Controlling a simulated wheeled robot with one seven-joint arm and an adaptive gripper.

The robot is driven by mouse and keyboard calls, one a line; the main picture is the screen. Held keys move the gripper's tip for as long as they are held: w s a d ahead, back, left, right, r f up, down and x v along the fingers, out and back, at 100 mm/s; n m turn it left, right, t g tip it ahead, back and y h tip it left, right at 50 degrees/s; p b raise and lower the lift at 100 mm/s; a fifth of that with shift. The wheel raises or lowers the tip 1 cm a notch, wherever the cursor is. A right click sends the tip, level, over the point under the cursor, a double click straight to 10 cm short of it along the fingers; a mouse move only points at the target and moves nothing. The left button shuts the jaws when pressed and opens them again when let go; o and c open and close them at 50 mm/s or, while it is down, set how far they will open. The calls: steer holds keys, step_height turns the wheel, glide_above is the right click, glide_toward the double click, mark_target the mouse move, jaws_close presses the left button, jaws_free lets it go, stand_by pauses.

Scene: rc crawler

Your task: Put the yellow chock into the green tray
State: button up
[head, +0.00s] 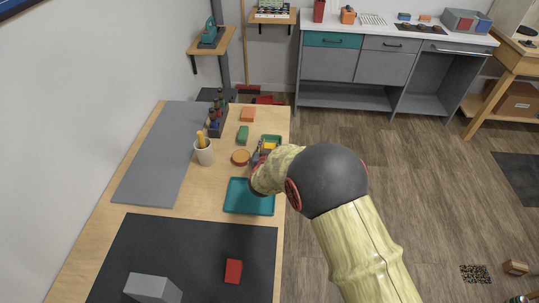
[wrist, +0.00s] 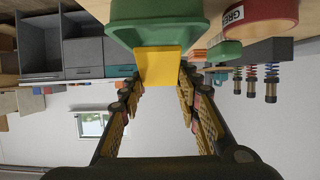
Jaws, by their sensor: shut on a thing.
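The yellow chock (head: 270,146) is between the fingers of my gripper (head: 261,152), at the near side of the small green tray (head: 271,137). In the wrist view, which is upside down, the yellow chock (wrist: 157,66) sits between the fingertips of my gripper (wrist: 160,80), and the fingers are shut on it. The green tray (wrist: 157,28) shows right beyond and below the chock, which overlaps its rim in the picture. I cannot tell whether the chock touches the tray. My wrist hides part of this area in the head view.
A teal tray (head: 249,197) lies nearer on the table. A round tin (head: 240,157), a green block (head: 243,134), an orange block (head: 248,114), a cup (head: 204,152) and a rack of shock absorbers (head: 217,118) stand to the left. A red block (head: 233,271) lies on the dark mat.

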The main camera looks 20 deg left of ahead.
steer(key=shift+w+a+f+b, duration=0.1)
steer(key=shift+f+b, duration=0.1)
steer(key=shift+f, duration=0.45)
steer(key=shift+w+d+f+b, duration=0.15)
steer(key=shift+f+b, duration=0.1)
steer(key=shift+f, duration=0.35)
steer(key=shift+w+a+f+b, duration=0.1)
steer(key=shift+a+f+b, duration=0.1)
steer(key=shift+f, duration=0.45)
steer(key=shift+f, duration=0.15)
steer(key=o, duration=0.9)
steer(key=shift+s+r, duration=0.2)
steer(key=shift+r, duration=0.05)
steer(key=p+v, duration=0.3)
steer(key=v, duration=0.8)
steer(key=shift+s, duration=0.35)
